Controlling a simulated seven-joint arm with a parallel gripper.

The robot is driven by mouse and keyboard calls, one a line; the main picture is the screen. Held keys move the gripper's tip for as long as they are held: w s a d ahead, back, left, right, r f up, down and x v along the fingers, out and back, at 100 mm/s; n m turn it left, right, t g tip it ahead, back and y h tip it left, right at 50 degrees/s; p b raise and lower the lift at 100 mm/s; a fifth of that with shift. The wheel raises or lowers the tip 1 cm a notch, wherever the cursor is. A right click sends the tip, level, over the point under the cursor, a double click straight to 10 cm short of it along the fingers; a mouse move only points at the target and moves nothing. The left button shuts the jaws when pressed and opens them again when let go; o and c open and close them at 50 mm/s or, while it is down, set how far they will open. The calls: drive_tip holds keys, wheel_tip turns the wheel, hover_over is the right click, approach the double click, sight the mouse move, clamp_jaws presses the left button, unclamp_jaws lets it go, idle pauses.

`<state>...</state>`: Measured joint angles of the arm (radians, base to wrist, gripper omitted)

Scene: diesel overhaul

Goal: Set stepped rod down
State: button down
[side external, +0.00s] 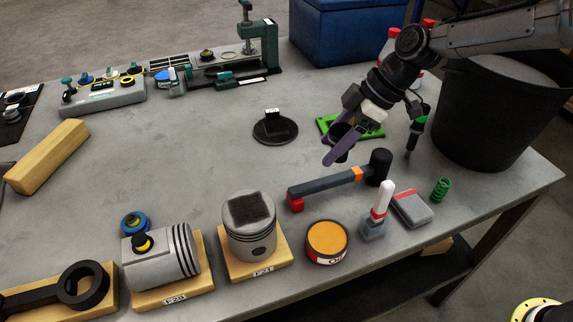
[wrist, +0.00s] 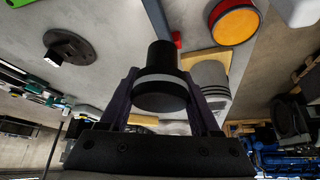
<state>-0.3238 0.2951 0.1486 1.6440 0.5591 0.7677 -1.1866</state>
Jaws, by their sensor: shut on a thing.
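My gripper (side external: 338,146) is over the right part of the grey workbench, with its dark purple fingers pointing down and to the left. In the wrist view the fingers (wrist: 162,95) are shut on the stepped rod (wrist: 160,78), a black cylinder with a pale grey band and a wider section toward me. In the side view the rod (side external: 341,138) is partly hidden by the fingers. I cannot tell how far its lower end is from the bench. A round black base with a small white tag (side external: 275,129) stands on the bench left of my gripper.
A hammer (side external: 335,186) lies in front of my gripper, and a green tray (side external: 358,130) lies behind it. An orange-topped tin (side external: 327,240), a piston on a wooden block (side external: 249,222) and a black bin (side external: 490,115) stand around. The bench centre (side external: 200,150) is clear.

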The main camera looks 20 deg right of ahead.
drive_tip(key=w+a+f, duration=0.2)
drive_tip(key=w+f, duration=0.1)
drive_tip(key=w+a+f, duration=0.2)
drive_tip(key=w, duration=0.2)
drive_tip(key=w+a+f, duration=0.1)
drive_tip(key=w+f, duration=0.2)
drive_tip(key=shift+w+a+f, duration=0.35)
drive_tip(key=shift+w+a, duration=0.05)
drive_tip(key=shift+w+f, duration=0.1)
drive_tip(key=shift+f, duration=1.5)
drive_tip(key=shift+f, duration=0.1)
drive_tip(key=shift+c, duration=0.6)
unclamp_jaws()
drive_tip(key=shift+f, duration=0.2)
drive_tip(key=v, duration=1.2)
drive_tip(key=shift+r, duration=0.15)
